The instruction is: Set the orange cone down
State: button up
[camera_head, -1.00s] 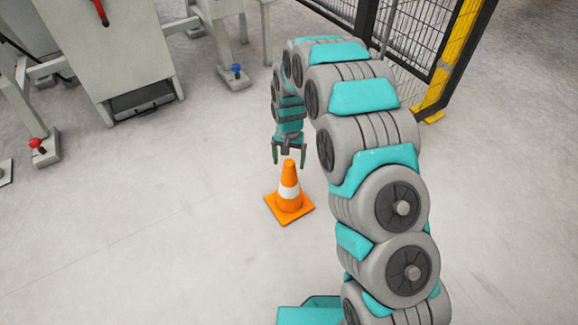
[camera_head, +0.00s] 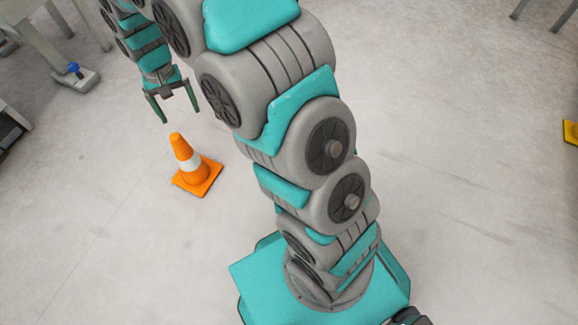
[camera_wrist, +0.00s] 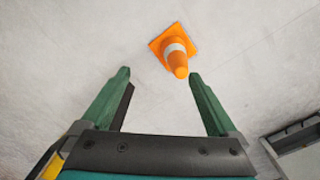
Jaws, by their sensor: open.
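The orange cone (camera_head: 187,155) with a white band stands upright on its square base on the floor, in the left part of the head view. In the wrist view the cone (camera_wrist: 175,52) is seen from above, just beyond the fingertips and a little right of centre. My gripper (camera_head: 179,111) is open and empty, with its fingers pointing down above the cone's tip and apart from it. In the wrist view both green fingers of my gripper (camera_wrist: 157,72) are spread wide, with nothing between them but floor.
Grey machine legs (camera_head: 88,32) with a blue-knobbed foot (camera_head: 76,72) stand at the upper left. A yellow post foot (camera_head: 570,132) shows at the right edge. The pale floor (camera_head: 460,190) around the cone and to the right is clear.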

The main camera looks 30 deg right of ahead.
jog(key=s+d+r, duration=0.3)
jog(key=s+d, duration=0.1)
jog(key=s, duration=0.7)
jog(key=s+d+r+n+g, duration=0.1)
jog(key=s+d+r, duration=0.3)
jog(key=s, duration=0.8)
jog(key=s+d+r, duration=0.4)
jog(key=s, duration=0.8)
jog(key=shift+s+d+r+n, duration=0.2)
jog(key=shift+s+d+n, duration=0.1)
jog(key=shift+n, duration=0.1)
